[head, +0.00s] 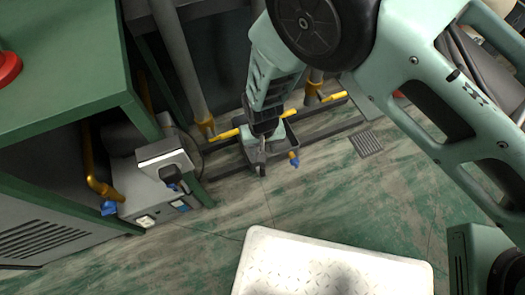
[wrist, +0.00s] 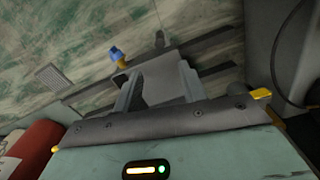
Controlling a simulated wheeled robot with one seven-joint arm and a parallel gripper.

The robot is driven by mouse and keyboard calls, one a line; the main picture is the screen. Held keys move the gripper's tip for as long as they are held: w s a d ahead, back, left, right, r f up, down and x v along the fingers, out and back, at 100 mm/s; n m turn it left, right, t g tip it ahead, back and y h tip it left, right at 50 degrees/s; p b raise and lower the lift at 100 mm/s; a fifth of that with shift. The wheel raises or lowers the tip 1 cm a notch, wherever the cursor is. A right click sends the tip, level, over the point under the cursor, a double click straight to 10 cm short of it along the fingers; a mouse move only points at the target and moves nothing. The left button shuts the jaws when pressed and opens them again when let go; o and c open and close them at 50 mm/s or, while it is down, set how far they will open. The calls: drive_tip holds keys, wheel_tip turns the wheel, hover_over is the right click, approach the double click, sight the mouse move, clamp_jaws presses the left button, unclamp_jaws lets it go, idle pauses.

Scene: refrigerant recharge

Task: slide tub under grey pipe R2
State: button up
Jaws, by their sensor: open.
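A dark grey tub (head: 291,133) sits on the floor at the foot of the pipes in the head view, partly hidden by my arm. My gripper (head: 262,166) is low at the tub's near side. In the wrist view the gripper (wrist: 157,88) is open, with its two fingers apart and a grey part of what looks like the tub (wrist: 165,73) beyond and between them. I cannot tell whether the fingers touch it. No label shows which is R2.
Yellow pipe pieces (head: 335,97) run low beside the tub. A blue-tipped yellow valve (head: 293,159) stands to its right. A grey box unit (head: 160,188) and green bench (head: 60,60) are at left. A floor grate (head: 366,143) lies right, with bare floor around it.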

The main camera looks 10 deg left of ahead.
drive_tip(key=shift+r, duration=1.05)
